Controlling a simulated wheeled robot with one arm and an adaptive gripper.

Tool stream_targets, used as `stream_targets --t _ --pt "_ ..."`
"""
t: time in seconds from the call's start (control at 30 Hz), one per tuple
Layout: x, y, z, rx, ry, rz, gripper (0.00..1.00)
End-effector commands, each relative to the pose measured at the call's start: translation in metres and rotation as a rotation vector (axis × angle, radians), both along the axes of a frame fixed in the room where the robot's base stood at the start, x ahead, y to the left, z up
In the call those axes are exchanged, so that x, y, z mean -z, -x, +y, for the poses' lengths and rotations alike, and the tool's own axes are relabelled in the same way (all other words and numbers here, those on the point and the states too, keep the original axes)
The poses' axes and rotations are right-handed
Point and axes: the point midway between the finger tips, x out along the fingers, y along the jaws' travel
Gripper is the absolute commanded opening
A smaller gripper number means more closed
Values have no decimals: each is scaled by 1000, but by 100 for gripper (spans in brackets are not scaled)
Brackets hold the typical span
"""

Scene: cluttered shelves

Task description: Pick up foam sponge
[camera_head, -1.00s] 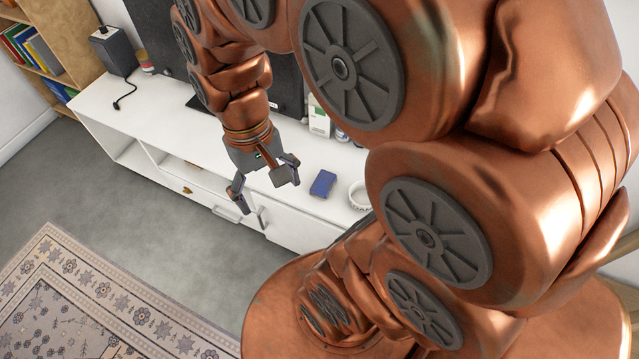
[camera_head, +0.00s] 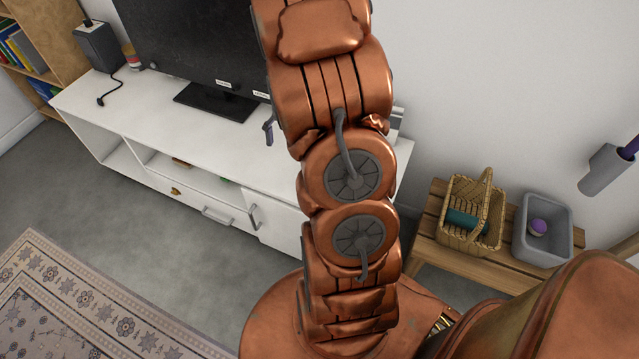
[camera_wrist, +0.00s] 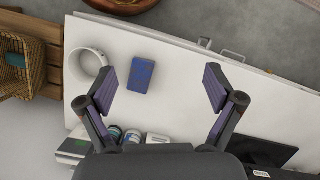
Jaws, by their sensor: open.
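A blue block, which looks like the foam sponge (camera_wrist: 141,75), lies flat on the white cabinet top in the wrist view. My gripper (camera_wrist: 160,86) is open and empty above the cabinet. The sponge shows between the two fingers, nearer the left one, and apart from both. In the head view my arm hides the sponge and most of the gripper; only a bit of one finger shows left of the arm.
Several small containers (camera_wrist: 130,137) stand at the lower edge of the wrist view. A television (camera_head: 195,50) stands on the white cabinet (camera_head: 130,117). A wicker basket (camera_head: 487,193) and a grey bin (camera_head: 570,245) are on a wooden bench.

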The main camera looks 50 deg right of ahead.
Motion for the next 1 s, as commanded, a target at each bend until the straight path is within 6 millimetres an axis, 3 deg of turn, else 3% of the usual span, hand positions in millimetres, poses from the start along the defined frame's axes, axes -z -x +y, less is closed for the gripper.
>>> stream_targets --t 0.03,0.3,0.43,0.67,1.0 --pt "23 0 -13 36 -10 9 92" --pt "101 -3 -73 207 -45 25 92" --pt "129 -1 -95 272 -60 26 92" --pt "154 2 -112 325 -73 27 92" --pt "179 5 -103 327 -73 29 92"
